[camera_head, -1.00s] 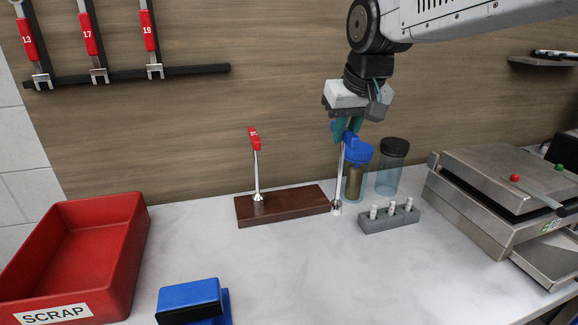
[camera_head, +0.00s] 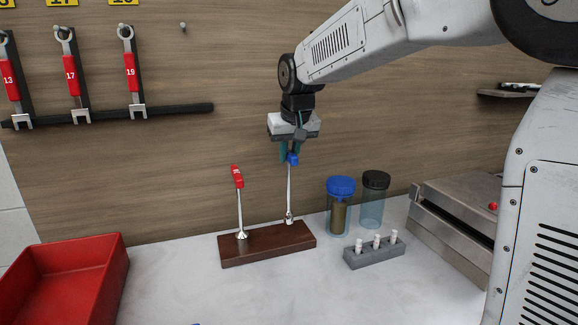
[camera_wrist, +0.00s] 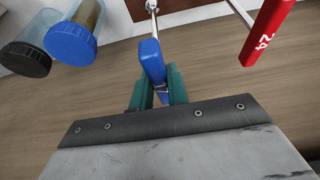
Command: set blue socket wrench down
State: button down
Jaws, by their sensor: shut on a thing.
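The blue socket wrench (camera_head: 290,188) hangs upright from my gripper (camera_head: 291,153), its socket end down at the right part of the brown wooden block (camera_head: 267,245). I cannot tell whether the socket touches the block. In the wrist view the teal fingers (camera_wrist: 158,92) are shut on the wrench's blue handle (camera_wrist: 151,62). A red-handled socket wrench (camera_head: 239,200) stands on the block's left part, leaning slightly. Its red handle, marked 24, also shows in the wrist view (camera_wrist: 265,30).
A blue-lidded jar (camera_head: 340,205) and a black-lidded jar (camera_head: 373,198) stand right of the block, behind a grey holder (camera_head: 374,253) with white pegs. A metal appliance (camera_head: 455,225) is farther right. A red bin (camera_head: 105,280) is at left. Wrenches (camera_head: 72,75) hang on the wall.

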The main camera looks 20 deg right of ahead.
jog(key=shift+w+f, duration=0.2)
jog(key=shift+f, duration=1.55)
jog(key=shift+f, duration=0.15)
jog(key=c, duration=1.4)
grip_release()
jog(key=shift+o, duration=0.2)
jog(key=v, duration=1.2)
jog(key=shift+s, duration=0.15)
jog(key=s+d+f+g, duration=0.1)
jog(key=s+f, duration=0.4)
jog(key=s, duration=0.6)
jog(key=s+d+f+g, duration=0.1)
jog(key=s+f, duration=0.4)
jog(key=s, duration=0.6)
jog(key=s+d+f+g, duration=0.1)
jog(key=s+f, duration=0.3)
jog(key=s, duration=0.7)
jog(key=shift+s+d+f, duration=0.15)
jog(key=shift+s+f, duration=0.05)
jog(key=shift+f, duration=0.2)
